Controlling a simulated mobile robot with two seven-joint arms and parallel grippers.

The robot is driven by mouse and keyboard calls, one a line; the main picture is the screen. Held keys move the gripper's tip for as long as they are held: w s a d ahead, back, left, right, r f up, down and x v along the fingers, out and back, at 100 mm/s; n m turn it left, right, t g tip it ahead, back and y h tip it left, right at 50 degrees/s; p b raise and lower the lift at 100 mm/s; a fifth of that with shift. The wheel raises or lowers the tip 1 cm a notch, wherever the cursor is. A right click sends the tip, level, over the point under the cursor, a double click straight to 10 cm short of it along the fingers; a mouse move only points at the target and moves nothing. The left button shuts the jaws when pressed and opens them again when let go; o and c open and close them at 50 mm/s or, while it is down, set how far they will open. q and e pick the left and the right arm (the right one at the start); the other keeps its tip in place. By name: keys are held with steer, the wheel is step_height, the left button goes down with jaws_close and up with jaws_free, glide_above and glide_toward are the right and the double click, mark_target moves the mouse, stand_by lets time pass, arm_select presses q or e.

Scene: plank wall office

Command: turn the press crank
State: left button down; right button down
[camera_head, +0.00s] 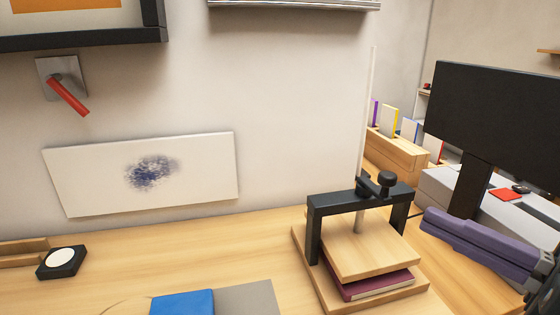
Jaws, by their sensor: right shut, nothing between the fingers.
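The press (313,232) stands on the desk at the lower right, with a black frame over a wooden base. Its crank (386,179) is a short black arm with a round knob on top of the frame, the knob pointing right. A pale screw rod (366,120) rises upright through the frame. A wooden plate (372,252) lies over a maroon book (370,285) on the base. My right gripper (430,222) is purple, comes in from the right and is shut and empty, apart from the crank, below and right of it. My left gripper is not in view.
A black monitor (495,115) stands at the right behind my right arm. A white picture panel (80,180) leans on the wall. A red-handled wall lever (70,97) is at upper left. A blue book (183,303) and a dark puck (62,262) lie on the desk (200,250).

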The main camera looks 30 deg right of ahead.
mark_target(375, 184)
steer(key=w+d+p, duration=0.1)
steer(key=w, duration=0.8)
steer(key=shift+d+f, duration=0.15)
steer(key=shift+d, duration=0.1)
stand_by(0.3)
steer(key=shift+d+n+y+b, duration=0.25)
steer(key=shift+n+y+b, duration=0.15)
steer(key=shift+y, duration=0.1)
steer(key=shift+s+d+n+g+y+b, duration=0.1)
steer(key=shift+d+n+g+y+b, duration=0.35)
steer(key=shift+n+g+y+b, duration=0.45)
